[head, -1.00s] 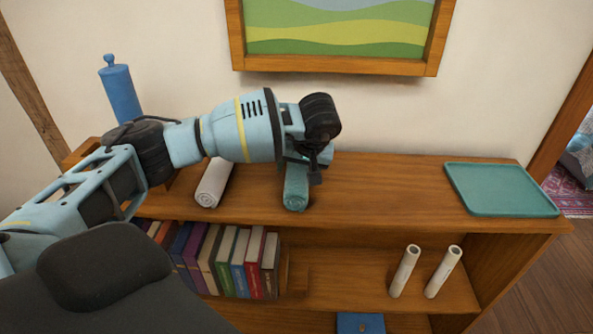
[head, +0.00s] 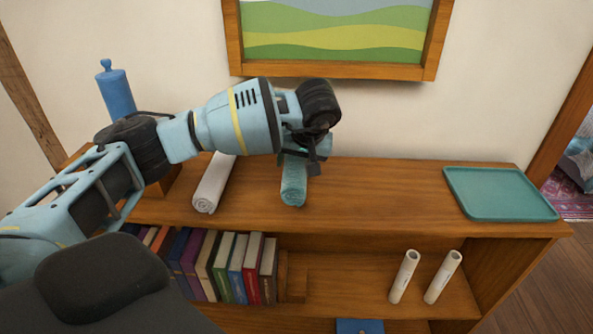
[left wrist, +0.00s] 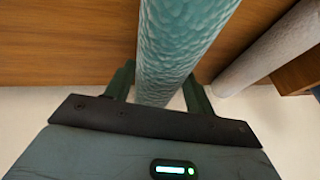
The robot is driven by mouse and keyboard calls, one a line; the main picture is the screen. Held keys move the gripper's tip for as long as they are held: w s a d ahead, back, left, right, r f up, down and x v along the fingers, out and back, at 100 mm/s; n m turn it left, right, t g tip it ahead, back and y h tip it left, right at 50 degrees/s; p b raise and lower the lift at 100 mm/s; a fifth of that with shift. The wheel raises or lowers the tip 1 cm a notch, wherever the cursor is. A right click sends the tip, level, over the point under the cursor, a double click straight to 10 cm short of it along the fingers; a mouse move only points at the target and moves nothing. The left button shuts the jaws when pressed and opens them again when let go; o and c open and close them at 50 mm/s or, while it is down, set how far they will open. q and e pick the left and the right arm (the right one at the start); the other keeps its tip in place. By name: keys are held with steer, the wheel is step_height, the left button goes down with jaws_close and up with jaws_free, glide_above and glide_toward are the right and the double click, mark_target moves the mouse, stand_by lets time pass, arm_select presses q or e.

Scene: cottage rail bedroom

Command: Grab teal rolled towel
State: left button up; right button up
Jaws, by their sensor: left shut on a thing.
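The teal rolled towel (head: 293,185) is over the top of the wooden shelf unit, its near end pointing toward me. My left gripper (head: 312,163) is shut on it from above, near its far part. The left wrist view shows the towel (left wrist: 180,45) running between the two fingers (left wrist: 157,88). The arm hides the towel's far end in the head view. It looks slightly raised, but any gap beneath it is hard to tell. My right gripper is not in view.
A white rolled towel (head: 212,185) lies to the left on the shelf top (head: 390,185). A teal tray (head: 500,193) lies at the right end. A blue bottle-like object (head: 117,92) stands at the back left. Books (head: 225,265) and two white rolls (head: 405,277) are below. The middle top is clear.

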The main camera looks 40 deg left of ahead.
arm_select(q)
steer(key=s+d+r, duration=0.1)
steer(key=s+d, duration=1)
steer(key=shift+s+r+p, duration=0.35)
steer(key=shift+s, duration=0.05)
